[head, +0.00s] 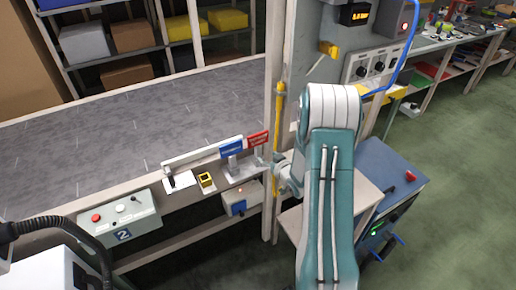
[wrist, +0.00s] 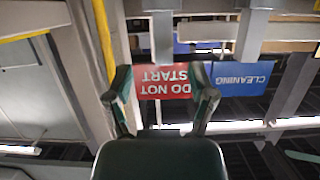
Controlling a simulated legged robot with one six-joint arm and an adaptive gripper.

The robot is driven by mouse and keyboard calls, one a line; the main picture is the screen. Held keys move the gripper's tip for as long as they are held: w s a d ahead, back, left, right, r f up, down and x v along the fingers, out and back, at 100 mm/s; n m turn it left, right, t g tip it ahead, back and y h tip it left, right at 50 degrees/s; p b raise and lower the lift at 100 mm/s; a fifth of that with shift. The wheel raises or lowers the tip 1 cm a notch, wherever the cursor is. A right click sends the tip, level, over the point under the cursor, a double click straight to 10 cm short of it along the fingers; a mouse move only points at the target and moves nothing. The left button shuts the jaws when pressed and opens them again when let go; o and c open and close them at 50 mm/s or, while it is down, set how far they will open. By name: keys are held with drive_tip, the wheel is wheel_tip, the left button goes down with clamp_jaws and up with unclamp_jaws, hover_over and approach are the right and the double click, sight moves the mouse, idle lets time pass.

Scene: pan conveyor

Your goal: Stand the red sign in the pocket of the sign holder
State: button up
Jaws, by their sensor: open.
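The red sign (head: 258,138), lettered DO NOT START, stands upright beside a blue sign (head: 231,147) near the table's right end. In the wrist view the red sign (wrist: 164,81) appears upside down, on a grey stem, beside the blue CLEANING sign (wrist: 238,78). My gripper (wrist: 163,97) is open, with one finger at each side edge of the red sign; contact is unclear. In the head view my gripper (head: 268,158) is small beside the post. The grey sign holder (head: 242,172) is below the signs; I cannot tell how the red stem sits in its pocket.
A wooden post with a yellow strip (head: 279,130) rises close to my gripper. A white bar (head: 203,153), a yellow device (head: 206,181) and a control box (head: 118,215) lie to the left. The grey conveyor (head: 120,130) behind is clear.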

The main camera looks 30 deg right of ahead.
sight(259, 153)
drive_tip(key=shift+x, duration=1.05)
drive_tip(key=x, duration=0.4)
drive_tip(key=shift+a+f, duration=0.2)
drive_tip(key=shift+f, duration=0.2)
drive_tip(key=shift+w+f, duration=0.15)
drive_tip(key=shift+w, duration=0.4)
clamp_jaws()
